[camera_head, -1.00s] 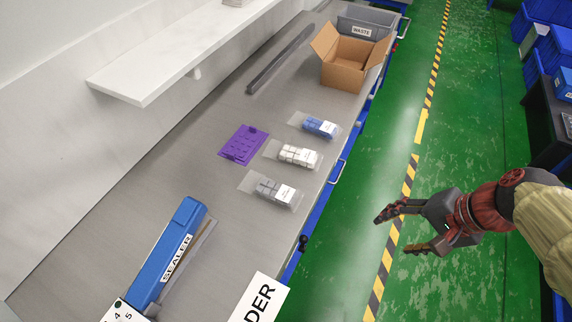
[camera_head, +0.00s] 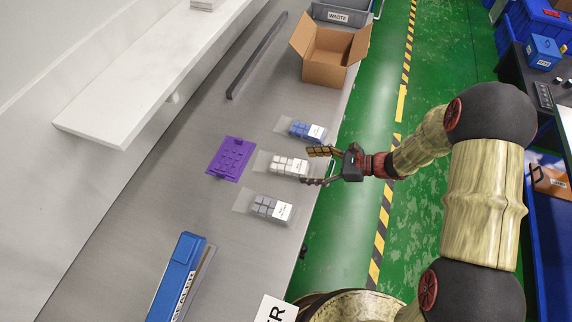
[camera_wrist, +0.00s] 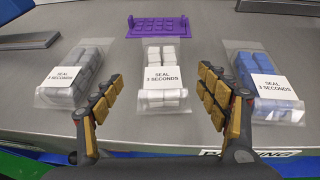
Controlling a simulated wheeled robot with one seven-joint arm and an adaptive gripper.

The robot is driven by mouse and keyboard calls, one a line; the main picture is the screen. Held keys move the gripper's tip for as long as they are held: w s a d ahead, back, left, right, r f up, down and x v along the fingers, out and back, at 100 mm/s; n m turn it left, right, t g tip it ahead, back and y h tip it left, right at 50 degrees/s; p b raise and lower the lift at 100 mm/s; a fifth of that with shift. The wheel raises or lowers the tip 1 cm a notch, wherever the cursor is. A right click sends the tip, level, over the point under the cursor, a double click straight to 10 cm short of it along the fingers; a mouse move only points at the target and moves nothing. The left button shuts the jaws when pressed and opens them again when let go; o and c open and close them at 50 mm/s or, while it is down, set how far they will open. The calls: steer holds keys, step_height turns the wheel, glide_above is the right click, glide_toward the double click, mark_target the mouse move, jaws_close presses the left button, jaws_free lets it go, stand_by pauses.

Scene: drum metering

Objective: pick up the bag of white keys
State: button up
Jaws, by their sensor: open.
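The bag of white keys (camera_head: 285,164) lies flat on the grey bench in the middle of a row of three clear bags. In the wrist view the bag of white keys (camera_wrist: 163,75) has a white label reading "SEAL 3 SECONDS" and lies ahead, between my fingers as seen. My gripper (camera_head: 314,166) is open and empty at the bag's right end, by the bench edge. In the wrist view my gripper (camera_wrist: 163,103) shows both padded fingers spread apart. Contact with the bag cannot be told.
A bag of blue keys (camera_head: 303,129) and a bag of grey keys (camera_head: 268,206) lie on either side. A purple tray (camera_head: 231,158) is behind. A blue sealer (camera_head: 178,275), an open cardboard box (camera_head: 328,60) and a grey waste bin (camera_head: 340,14) stand along the bench.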

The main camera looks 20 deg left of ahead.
mark_target(290, 164)
steer(key=b+x, duration=0.1)
steer(key=x, duration=0.6)
steer(key=shift+w+a+b, duration=0.15)
steer(key=shift+a+b, duration=0.05)
steer(key=shift+b, duration=0.15)
steer(key=shift+r, duration=0.1)
steer(key=shift+c, duration=0.2)
steer(key=c, duration=1.4)
steer(key=shift+o, duration=0.2)
